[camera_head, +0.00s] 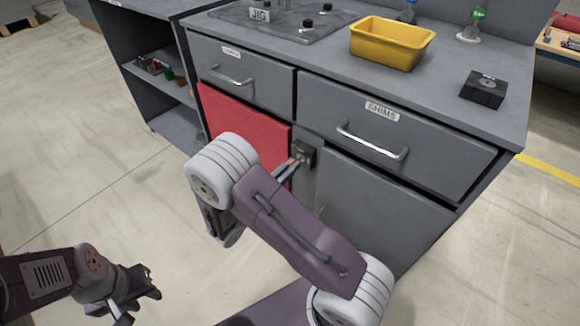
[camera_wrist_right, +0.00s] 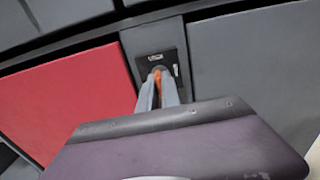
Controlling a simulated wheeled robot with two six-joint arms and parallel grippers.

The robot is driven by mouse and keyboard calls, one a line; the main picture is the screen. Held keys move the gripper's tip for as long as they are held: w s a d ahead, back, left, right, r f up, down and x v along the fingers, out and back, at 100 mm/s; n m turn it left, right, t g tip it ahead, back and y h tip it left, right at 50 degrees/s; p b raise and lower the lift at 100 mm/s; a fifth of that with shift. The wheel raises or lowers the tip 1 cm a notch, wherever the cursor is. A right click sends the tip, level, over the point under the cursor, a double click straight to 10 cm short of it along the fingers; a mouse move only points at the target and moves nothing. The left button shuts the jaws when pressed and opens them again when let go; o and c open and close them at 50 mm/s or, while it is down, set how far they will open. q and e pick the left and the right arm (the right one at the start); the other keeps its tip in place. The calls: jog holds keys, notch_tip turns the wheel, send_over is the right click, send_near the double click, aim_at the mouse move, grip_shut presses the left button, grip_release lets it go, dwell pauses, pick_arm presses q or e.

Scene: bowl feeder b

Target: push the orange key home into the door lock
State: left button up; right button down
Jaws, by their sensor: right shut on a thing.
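The door lock (camera_head: 305,153) is a small dark block on the grey post to the right of the red door (camera_head: 237,117). In the right wrist view the lock (camera_wrist_right: 154,60) is a black plate with a pale label. My right gripper (camera_head: 297,162) is shut on the orange key (camera_wrist_right: 157,77), its fingertips (camera_wrist_right: 158,82) close in front of the lock. Only a sliver of the key shows between the fingers; I cannot tell how deep its tip sits. My left gripper (camera_head: 146,287) hangs over the floor at the lower left, its fingers apart and empty.
A drawer handle (camera_head: 372,144) juts out to the right of the lock, above a grey door (camera_head: 372,205). The bench top bears a yellow bin (camera_head: 391,45), a black box (camera_head: 484,90) and a jig plate (camera_head: 283,20).

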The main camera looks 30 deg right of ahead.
jog(key=shift+p+x, duration=0.8)
jog(key=shift+p, duration=0.15)
dwell(2.4)
dwell(0.3)
jog(key=c, duration=1.5)
grip_release()
jog(key=shift+a+r, duration=0.1)
jog(key=shift+a, duration=0.2)
jog(key=p+v, duration=0.3)
jog(key=v, duration=0.5)
jog(key=shift+s+a, duration=0.2)
